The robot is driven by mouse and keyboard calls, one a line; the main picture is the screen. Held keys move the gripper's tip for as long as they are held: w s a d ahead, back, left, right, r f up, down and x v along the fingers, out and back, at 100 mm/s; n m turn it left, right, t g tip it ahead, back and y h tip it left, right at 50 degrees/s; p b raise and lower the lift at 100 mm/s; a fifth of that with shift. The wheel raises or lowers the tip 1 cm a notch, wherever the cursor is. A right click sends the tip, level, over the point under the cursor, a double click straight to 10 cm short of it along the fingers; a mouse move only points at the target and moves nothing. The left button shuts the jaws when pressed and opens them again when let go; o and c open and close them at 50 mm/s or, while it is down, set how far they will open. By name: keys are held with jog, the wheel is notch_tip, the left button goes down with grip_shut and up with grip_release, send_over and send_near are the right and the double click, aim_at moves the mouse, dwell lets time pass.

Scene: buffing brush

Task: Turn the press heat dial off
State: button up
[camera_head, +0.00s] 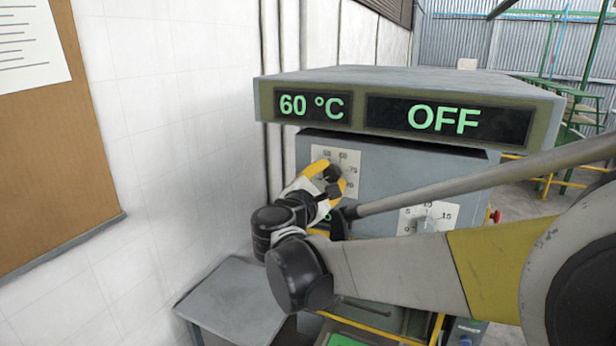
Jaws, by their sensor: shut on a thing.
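The press (382,183) is a grey cabinet with a display header on top. Its left display (311,105) reads 60 °C and its right display (435,118) reads OFF. The heat dial's pale scale plate (347,158) is on the upper left of the front, with numbers such as 60, 70 and 75 showing. My gripper (331,182) is at this plate, its dark fingertips shut on the heat dial's knob. The knob is mostly hidden by the fingers, so its pointer direction cannot be made out.
A second dial (428,217) with a scale up to 15 is at the right of the press front, partly behind my arm. A red button (495,216) sticks out at the right side. A grey side table (232,300) and a white wall (165,130) are at left.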

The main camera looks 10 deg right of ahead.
jog(key=shift+n, duration=0.3)
jog(key=o, duration=1.2)
jog(key=v, duration=1.2)
jog(key=shift+d, duration=0.1)
